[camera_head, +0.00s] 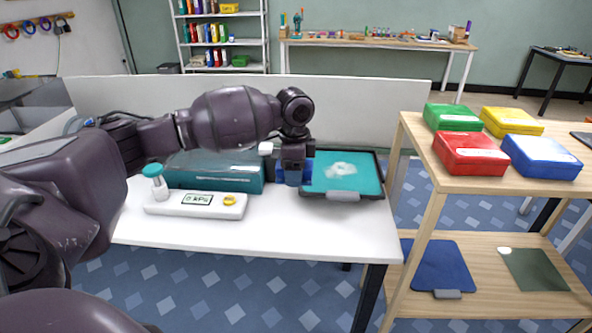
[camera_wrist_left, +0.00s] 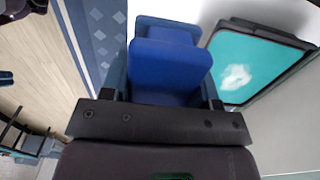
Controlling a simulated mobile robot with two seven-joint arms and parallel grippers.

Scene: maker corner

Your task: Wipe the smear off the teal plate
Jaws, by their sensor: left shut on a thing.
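The teal plate (camera_head: 318,184) lies in a dark frame on the white table, with a grey grip at its front edge. A pale whitish smear (camera_head: 345,170) spreads over its middle. The plate (camera_wrist_left: 265,50) and the smear (camera_wrist_left: 236,78) also show in the left wrist view, right of the gripper. My left gripper (camera_head: 294,168) points down just left of the plate. It is shut on a blue block (camera_wrist_left: 170,72), whose lower part (camera_head: 293,178) shows in the head view. I cannot tell whether the block touches the table. My right gripper is not in view.
A teal box (camera_head: 215,182) stands left of the gripper. In front of it are a white device (camera_head: 196,205) and a small teal-capped bottle (camera_head: 155,180). A low pale partition (camera_head: 375,105) runs behind the table. A wooden shelf (camera_head: 430,205) with coloured boxes stands right.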

